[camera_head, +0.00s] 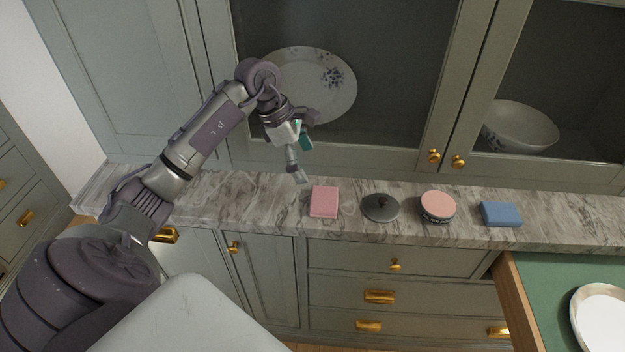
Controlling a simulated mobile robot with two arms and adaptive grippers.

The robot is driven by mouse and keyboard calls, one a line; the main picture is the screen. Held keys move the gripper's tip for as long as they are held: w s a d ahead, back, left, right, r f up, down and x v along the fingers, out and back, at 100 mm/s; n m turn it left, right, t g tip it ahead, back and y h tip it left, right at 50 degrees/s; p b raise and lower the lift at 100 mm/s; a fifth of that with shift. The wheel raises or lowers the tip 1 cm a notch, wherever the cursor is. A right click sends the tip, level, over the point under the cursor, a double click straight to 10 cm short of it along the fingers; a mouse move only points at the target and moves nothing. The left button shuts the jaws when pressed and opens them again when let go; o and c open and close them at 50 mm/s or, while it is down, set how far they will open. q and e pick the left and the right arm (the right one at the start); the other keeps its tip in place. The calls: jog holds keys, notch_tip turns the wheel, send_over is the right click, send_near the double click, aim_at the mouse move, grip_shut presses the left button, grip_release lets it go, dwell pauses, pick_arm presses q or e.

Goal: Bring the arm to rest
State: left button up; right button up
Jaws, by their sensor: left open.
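My left arm reaches in from the lower left over the marble counter. My left gripper (299,166) is above the counter's back part, in front of the glass cabinet door. It is open, with nothing seen between its fingers. It is up and to the left of a pink sponge (324,202), apart from it as far as I can tell. My right gripper is not in view.
On the marble counter (255,205) are a dark lid (380,207), a round pink-topped tin (438,206) and a blue sponge (500,214). A plate (330,85) and a bowl (519,128) stand behind glass. A green-topped table (545,285) with a white dish (601,318) is at lower right.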

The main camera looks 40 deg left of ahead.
pick_arm(q)
jog(key=shift+s+a+r, duration=0.1)
jog(key=shift+r, duration=0.35)
